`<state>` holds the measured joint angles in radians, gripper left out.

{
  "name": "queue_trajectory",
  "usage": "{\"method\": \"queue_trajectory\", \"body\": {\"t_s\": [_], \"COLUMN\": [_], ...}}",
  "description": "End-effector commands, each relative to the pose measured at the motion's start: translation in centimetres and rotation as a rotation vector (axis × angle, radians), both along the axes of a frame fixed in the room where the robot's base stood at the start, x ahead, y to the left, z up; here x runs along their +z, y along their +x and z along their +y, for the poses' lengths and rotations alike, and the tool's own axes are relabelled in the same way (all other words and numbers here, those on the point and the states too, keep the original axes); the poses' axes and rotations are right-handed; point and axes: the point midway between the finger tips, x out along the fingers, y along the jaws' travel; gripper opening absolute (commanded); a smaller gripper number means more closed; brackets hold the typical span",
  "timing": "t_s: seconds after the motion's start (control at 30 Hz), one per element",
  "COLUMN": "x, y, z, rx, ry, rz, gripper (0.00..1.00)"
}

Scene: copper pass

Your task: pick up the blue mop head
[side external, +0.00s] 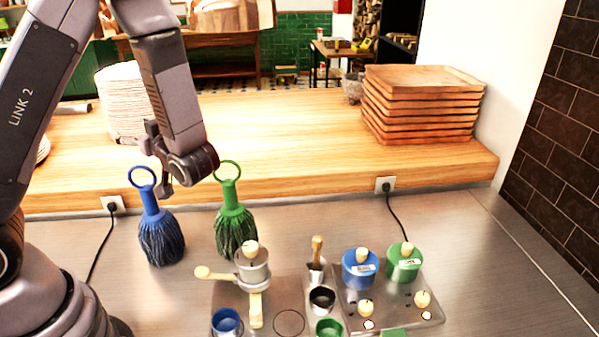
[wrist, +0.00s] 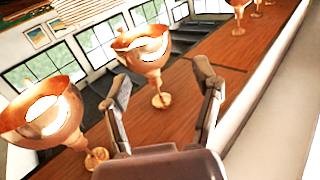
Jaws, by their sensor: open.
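The blue mop head (side external: 161,238) stands upright on the steel counter at the left in the side external view, dark blue strands down and its ring handle up. My gripper (side external: 157,160) is just above and behind or beside the ring; the exact depth between them is hard to tell. It looks empty and apart from the mop head. In the wrist view my gripper (wrist: 162,96) has its two fingers spread wide with nothing between them. The blue mop head does not show in the wrist view.
A green mop head (side external: 236,228) stands close on the right. Metal trays with a grey pot (side external: 252,266), blue pot (side external: 360,268) and green pot (side external: 403,262) lie in front. Stacked plates (side external: 122,103) and wooden trays (side external: 420,105) are behind. The wrist view shows copper cup-shaped objects (wrist: 143,50).

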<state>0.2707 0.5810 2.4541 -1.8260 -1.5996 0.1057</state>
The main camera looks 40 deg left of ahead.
Motion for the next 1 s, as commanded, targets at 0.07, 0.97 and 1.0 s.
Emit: {"method": "queue_trajectory", "body": {"t_s": [0.07, 0.97, 1.0], "x": [-3.4, -18.9, -19.7], "y": [0.0, 0.0, 0.0], "z": [0.0, 0.0, 0.0], "rx": [0.0, -0.002, -0.002], "ry": [0.003, -0.001, -0.001], "rz": [0.015, 0.0, 0.001], "gripper": [0.64, 0.64, 0.64]}}
